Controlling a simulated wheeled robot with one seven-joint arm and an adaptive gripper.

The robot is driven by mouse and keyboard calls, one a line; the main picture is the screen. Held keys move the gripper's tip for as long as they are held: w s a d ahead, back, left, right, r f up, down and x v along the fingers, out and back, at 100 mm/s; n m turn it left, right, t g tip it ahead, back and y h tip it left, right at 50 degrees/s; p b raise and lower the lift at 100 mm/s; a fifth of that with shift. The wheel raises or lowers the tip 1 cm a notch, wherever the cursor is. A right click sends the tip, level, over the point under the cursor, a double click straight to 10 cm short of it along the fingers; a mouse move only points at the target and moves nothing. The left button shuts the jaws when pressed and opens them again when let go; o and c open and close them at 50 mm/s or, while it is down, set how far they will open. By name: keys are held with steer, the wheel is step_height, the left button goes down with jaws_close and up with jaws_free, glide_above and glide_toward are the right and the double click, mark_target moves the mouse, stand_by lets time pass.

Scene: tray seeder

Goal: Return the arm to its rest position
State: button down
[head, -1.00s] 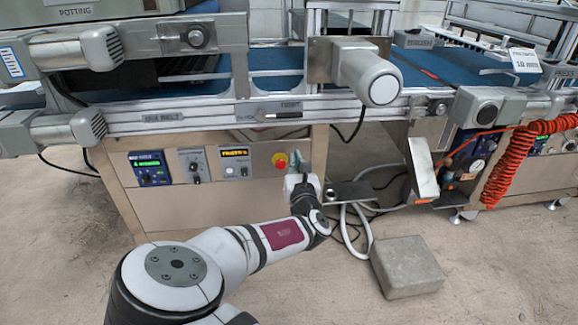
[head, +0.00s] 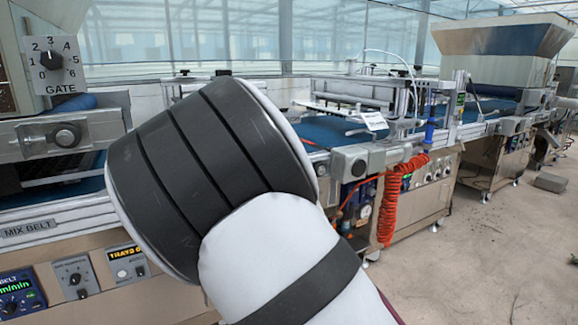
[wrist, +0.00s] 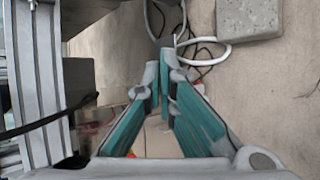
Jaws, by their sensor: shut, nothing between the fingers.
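My gripper (wrist: 161,72) shows in the wrist view with its two teal-padded fingers together at the tips and nothing between them. It points down toward the floor beside the machine frame. In the head view my own arm, white with dark bands, is folded up close to the camera and covers the middle of the picture. The gripper itself is outside the head view.
The tray seeder line has a gate dial (head: 50,61), a mix belt panel (head: 20,292) and a red coiled hose (head: 391,205). A steel hopper (head: 500,36) stands at the back right. A concrete block (wrist: 250,18) lies on the floor. Floor is open at right.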

steer(key=s+d+r+m+g+y, duration=0.1)
steer(key=s+d+r+m+g, duration=0.3)
steer(key=s, duration=0.4)
steer(key=s+d+r+m+g+y, duration=0.1)
steer(key=s+d+r+m, duration=0.35)
steer(key=s, duration=0.45)
steer(key=s+d+r+m+g+y, duration=0.1)
steer(key=s+d+r+m+g, duration=0.3)
steer(key=s, duration=0.4)
steer(key=s+d+r+m+g+h, duration=0.1)
steer(key=s+d+m, duration=0.15)
steer(key=s, duration=0.55)
steer(key=s+d+r+m, duration=0.1)
steer(key=s+r+m, duration=0.15)
steer(key=s, duration=0.55)
steer(key=s+d+r+m+g+h, duration=0.15)
steer(key=s+m, duration=0.25)
steer(key=s, duration=0.5)
step_height(320, 180, up, 31)
steer(key=t+p, duration=0.5)
steer(key=p, duration=2.5)
steer(key=shift+w+d, duration=0.35)
steer(key=shift+d, duration=0.1)
steer(key=shift+a+r+n+y, duration=0.1)
steer(key=shift+n+y, duration=0.15)
